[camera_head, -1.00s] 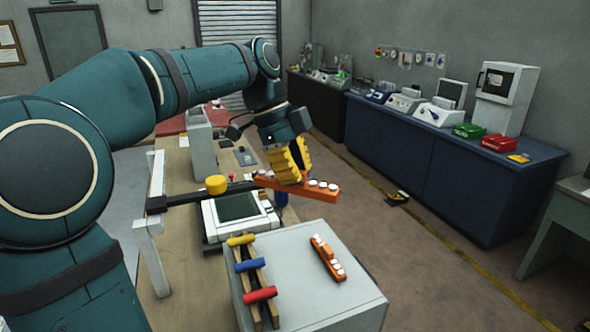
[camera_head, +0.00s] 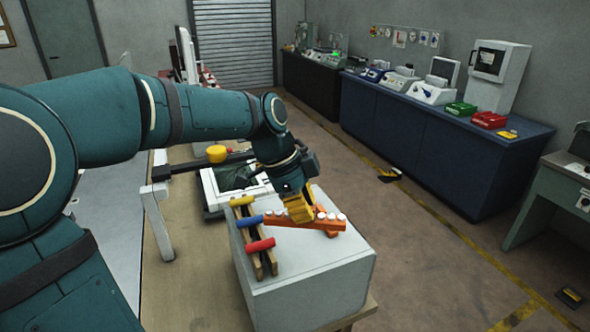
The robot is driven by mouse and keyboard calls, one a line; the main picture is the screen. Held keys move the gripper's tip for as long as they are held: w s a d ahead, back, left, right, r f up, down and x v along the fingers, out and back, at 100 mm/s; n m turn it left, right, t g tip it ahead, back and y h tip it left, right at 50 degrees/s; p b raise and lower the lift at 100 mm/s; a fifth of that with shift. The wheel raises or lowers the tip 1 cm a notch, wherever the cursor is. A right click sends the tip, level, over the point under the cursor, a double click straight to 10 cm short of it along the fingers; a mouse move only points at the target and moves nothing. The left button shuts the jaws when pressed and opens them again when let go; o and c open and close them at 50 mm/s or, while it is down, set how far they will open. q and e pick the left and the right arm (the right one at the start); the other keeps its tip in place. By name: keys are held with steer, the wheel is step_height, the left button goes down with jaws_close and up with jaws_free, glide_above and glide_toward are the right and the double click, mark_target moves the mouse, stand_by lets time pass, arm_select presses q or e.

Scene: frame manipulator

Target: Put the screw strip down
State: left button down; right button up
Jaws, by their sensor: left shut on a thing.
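My left gripper (camera_head: 300,213), with yellow fingers, is shut on an orange screw strip (camera_head: 280,221) with white screw heads along its top. The strip lies roughly level, left to right, over the top of the grey box (camera_head: 318,264). I cannot tell whether it touches the box top. My right gripper is not in view.
A wooden rack with yellow, blue and red (camera_head: 261,245) handled tools is on the box's left side, close to the held strip's left end. A white-framed device (camera_head: 212,190) stands behind the box. The front of the box top is clear.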

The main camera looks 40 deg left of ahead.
arm_select(q)
steer(key=d+f+n+y, duration=0.1)
steer(key=d+f+n, duration=0.2)
steer(key=f, duration=1)
steer(key=d+f+n+t+y, duration=0.1)
steer(key=d+f+n, duration=0.3)
steer(key=f, duration=1)
steer(key=s+d+f+n+t+y, duration=0.1)
steer(key=d+f+n, duration=0.3)
steer(key=f, duration=1)
steer(key=shift+d+f+y, duration=0.25)
steer(key=shift+d+y, duration=0.05)
steer(key=shift+d, duration=1.05)
steer(key=shift+w+d+r, duration=0.1)
